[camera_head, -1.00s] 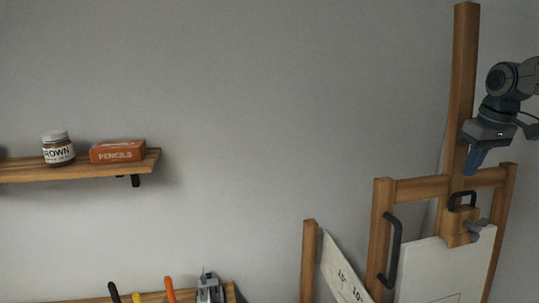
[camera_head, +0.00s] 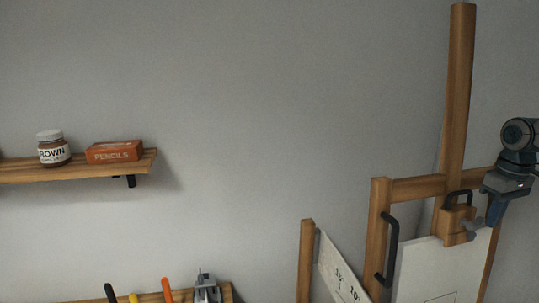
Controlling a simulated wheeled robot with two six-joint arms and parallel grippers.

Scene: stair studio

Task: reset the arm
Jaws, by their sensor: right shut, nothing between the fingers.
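My right gripper (camera_head: 495,212) is at the right edge of the head view, with its arm coming in from the right. Its blue-grey fingers point down and are shut with nothing between them. It hangs in front of the right side of a wooden easel (camera_head: 459,95), near the easel's clamp block (camera_head: 454,220). I cannot tell whether it touches the easel. My left gripper is not in view.
A wall shelf (camera_head: 80,169) at the left holds a brown paint jar (camera_head: 53,149) and an orange pencil box (camera_head: 114,152). A lower shelf (camera_head: 155,298) holds several tools. A white board (camera_head: 430,272) rests on the easel. The wall between is clear.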

